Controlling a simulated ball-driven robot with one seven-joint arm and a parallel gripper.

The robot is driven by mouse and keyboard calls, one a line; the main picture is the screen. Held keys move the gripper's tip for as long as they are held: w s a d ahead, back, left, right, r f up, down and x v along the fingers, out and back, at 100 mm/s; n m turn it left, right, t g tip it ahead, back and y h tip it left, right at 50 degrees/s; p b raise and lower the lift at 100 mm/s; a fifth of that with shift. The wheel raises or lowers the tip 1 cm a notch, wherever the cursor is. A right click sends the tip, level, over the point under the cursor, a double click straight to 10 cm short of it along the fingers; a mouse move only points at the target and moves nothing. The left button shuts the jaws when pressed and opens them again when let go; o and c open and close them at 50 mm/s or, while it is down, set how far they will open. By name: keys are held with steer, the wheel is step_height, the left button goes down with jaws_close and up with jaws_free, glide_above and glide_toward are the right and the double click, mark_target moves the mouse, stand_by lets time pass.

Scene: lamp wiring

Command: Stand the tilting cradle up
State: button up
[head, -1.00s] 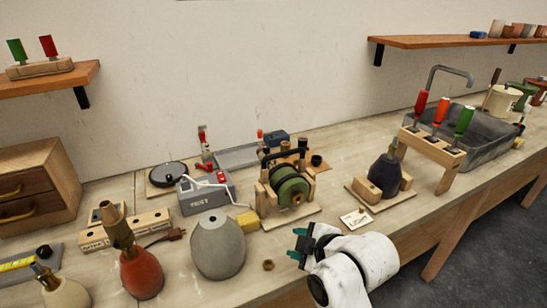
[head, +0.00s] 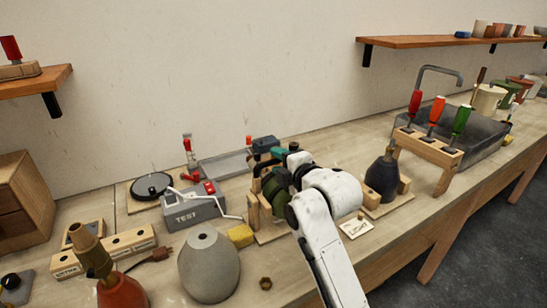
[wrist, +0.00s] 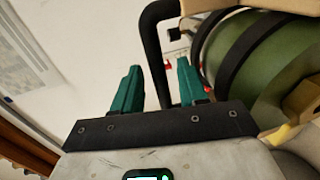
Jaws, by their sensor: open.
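The tilting cradle (head: 266,222) is a wooden frame on a board, mid-bench. It holds a green lamp body (head: 280,194) lying on its side, with dark bands around it in the wrist view (wrist: 245,70). A black bar handle (wrist: 152,40) rises from the cradle. My gripper (head: 272,156) is at the top of the cradle, its teal fingers partly hidden by my wrist in the head view. In the wrist view my gripper (wrist: 160,85) is open, and the black bar runs down between the two fingers. I cannot tell whether they touch it.
Left of the cradle are a yellow block (head: 240,236), a grey TEST box (head: 193,208) and a grey lamp body (head: 210,265). To the right are a dark lamp body in a wooden stand (head: 384,176), a LIGHT tag (head: 356,228) and a screwdriver rack (head: 430,148).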

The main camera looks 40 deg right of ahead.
steer(key=shift+x, duration=1.6)
steer(key=shift+c, duration=0.4)
jaws_close()
